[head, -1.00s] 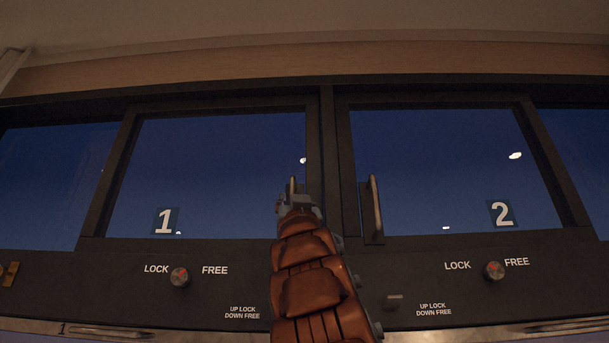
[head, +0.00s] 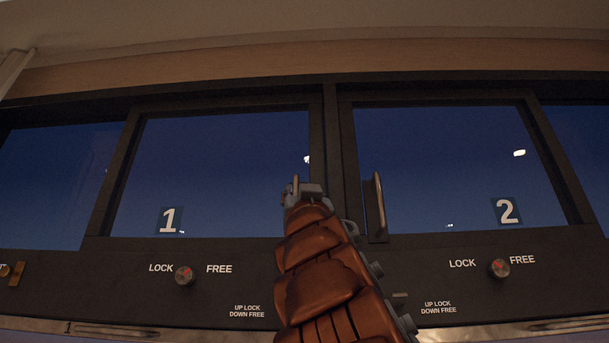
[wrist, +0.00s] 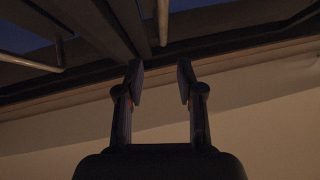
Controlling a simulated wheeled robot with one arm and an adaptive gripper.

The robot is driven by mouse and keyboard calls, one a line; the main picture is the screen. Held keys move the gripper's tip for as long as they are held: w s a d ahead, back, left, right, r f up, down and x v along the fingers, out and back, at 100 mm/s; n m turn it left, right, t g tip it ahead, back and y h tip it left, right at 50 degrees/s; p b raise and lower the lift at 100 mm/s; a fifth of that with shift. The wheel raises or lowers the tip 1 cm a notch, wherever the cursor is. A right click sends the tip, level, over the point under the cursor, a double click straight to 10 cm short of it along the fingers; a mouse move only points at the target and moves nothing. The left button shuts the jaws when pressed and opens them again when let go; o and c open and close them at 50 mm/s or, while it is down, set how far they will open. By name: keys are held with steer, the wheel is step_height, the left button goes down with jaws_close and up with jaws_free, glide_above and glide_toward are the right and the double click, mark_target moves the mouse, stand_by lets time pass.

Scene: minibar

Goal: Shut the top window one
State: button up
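Window one (head: 215,160) is the left dark-framed pane in the head view, with a "1" label (head: 169,220) low on its glass. I cannot tell whether it stands ajar. My gripper (head: 296,186) is at the lower right of this pane, beside the upright between the windows, and hides part of that edge. In the wrist view my gripper (wrist: 160,84) is open, with nothing between its fingers. A thin bar handle (wrist: 163,22) shows beyond the fingertips, and a second bar handle (wrist: 50,65) is at left. I cannot tell which window each belongs to.
Window two (head: 445,165) is to the right, with an upright handle (head: 378,205) on its left edge. Below the panes are a left LOCK/FREE knob (head: 184,275) and a right knob (head: 499,268). A wooden strip (head: 300,80) runs above the frames.

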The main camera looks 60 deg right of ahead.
steer(key=s+a, duration=0.4)
steer(key=a, duration=0.2)
steer(key=shift+a, duration=0.15)
stand_by(0.3)
